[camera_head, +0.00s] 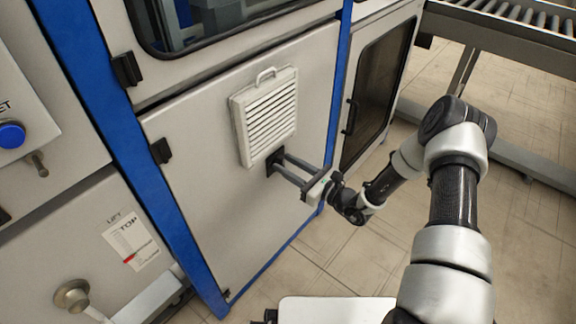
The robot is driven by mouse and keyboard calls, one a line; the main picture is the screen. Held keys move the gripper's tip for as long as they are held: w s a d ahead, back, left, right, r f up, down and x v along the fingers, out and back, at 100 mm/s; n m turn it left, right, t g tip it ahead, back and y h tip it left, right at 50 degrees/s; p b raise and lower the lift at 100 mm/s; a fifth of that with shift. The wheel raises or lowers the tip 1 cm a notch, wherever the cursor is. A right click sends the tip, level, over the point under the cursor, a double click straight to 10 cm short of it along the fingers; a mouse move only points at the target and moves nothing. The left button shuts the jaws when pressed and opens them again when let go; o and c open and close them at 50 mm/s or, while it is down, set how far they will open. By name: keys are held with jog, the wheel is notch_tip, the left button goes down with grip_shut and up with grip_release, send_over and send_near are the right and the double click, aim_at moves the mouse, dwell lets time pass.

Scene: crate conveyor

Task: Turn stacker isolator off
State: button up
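No switch labelled as the stacker isolator can be read in this view. My gripper (275,163) is at the grey cabinet door (190,205), just below the white louvred vent (268,113). Its two grey fingers stand apart with a gap between them and point left toward the door. A small dark shape shows at the fingertips. I cannot tell whether it is the finger pads or a part on the door, nor whether the tips touch the door.
Blue frame posts (130,150) flank the door. At left are a blue button (12,135), a label reading LIFT and TOP (130,241) and a round metal knob (72,296). A dark-windowed door (380,85) and a roller conveyor (510,20) are at right. Tiled floor (345,245) lies below.

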grip_shut()
jog(key=shift+n, duration=0.3)
jog(key=n, duration=0.3)
jog(key=shift+s+a+f, duration=0.1)
jog(key=shift+s+a, duration=0.05)
jog(key=shift+s, duration=0.1)
jog(key=shift+s+a+f+n+b, duration=0.2)
jog(key=shift+n+b, duration=0.25)
jog(key=shift+n, duration=1.9)
jog(key=shift+s+a+f+n+b, duration=0.1)
jog(key=shift+f+n+b, duration=0.3)
jog(key=shift+n, duration=1.9)
jog(key=shift+s+a+f+n+b, duration=0.15)
jog(key=shift+n+b, duration=0.4)
jog(key=shift+n, duration=1.8)
jog(key=shift+d, duration=0.15)
